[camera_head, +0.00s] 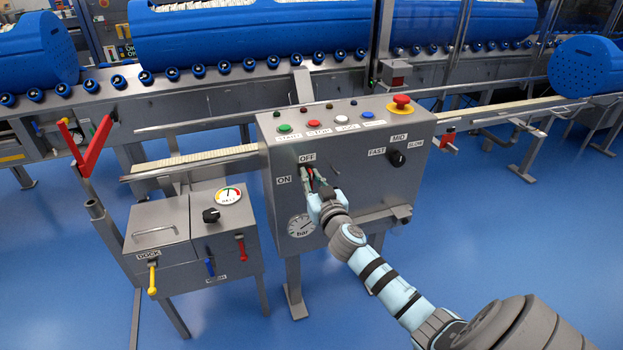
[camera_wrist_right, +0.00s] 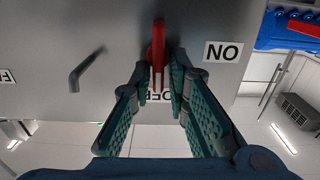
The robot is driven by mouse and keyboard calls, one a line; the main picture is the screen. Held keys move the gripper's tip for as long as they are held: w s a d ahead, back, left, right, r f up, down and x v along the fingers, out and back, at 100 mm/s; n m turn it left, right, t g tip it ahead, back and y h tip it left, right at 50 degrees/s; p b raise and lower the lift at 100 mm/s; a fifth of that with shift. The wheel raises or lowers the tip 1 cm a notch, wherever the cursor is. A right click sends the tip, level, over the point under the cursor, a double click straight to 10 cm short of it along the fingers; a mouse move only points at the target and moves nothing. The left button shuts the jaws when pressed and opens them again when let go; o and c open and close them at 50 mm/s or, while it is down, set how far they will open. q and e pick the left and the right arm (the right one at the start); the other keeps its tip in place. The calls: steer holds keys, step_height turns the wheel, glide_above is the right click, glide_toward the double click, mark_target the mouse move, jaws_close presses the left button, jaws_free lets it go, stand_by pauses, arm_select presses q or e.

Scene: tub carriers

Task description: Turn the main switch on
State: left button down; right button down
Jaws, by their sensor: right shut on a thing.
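The main switch is a red handle (camera_wrist_right: 158,45) on the grey panel front, seen in the right wrist view. It points straight at the OFF label, which the fingers partly cover. The ON label (camera_head: 284,180) is on the left of the switch in the head view; in the wrist view the ON label (camera_wrist_right: 223,52) appears upside down on the right. My right gripper (camera_head: 311,173) is at the switch, its fingers on both sides of the red handle; in the wrist view the fingertips (camera_wrist_right: 159,82) close on its end. The fingers hide most of the handle in the head view. My left gripper is out of view.
The grey control box (camera_head: 350,190) has several buttons, a red emergency knob (camera_head: 401,102) and a FAST/MID/SLOW knob (camera_head: 396,158). A lower dock cabinet (camera_head: 165,235) with levers stands at the left. A conveyor with blue tubs (camera_head: 255,32) runs behind. The blue floor in front is clear.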

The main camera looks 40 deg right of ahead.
steer(key=shift+a+f+n, duration=0.1)
steer(key=shift+n, duration=0.7)
steer(key=shift+w+a+f+n+p, duration=0.15)
steer(key=shift+a+n+p, duration=0.1)
steer(key=shift+n, duration=2)
steer(key=shift+a+f+n+p, duration=0.15)
steer(key=shift+n+p, duration=0.1)
steer(key=shift+n, duration=1.95)
steer(key=shift+w+a+f+n+p, duration=0.15)
steer(key=shift+n+p, duration=0.1)
steer(key=shift+n, duration=3.5)
steer(key=c, duration=1.6)
jaws_free()
steer(key=shift+c, duration=0.2)
steer(key=shift+o, duration=0.4)
steer(key=shift+f, duration=0.1)
steer(key=shift+s+f, duration=0.1)
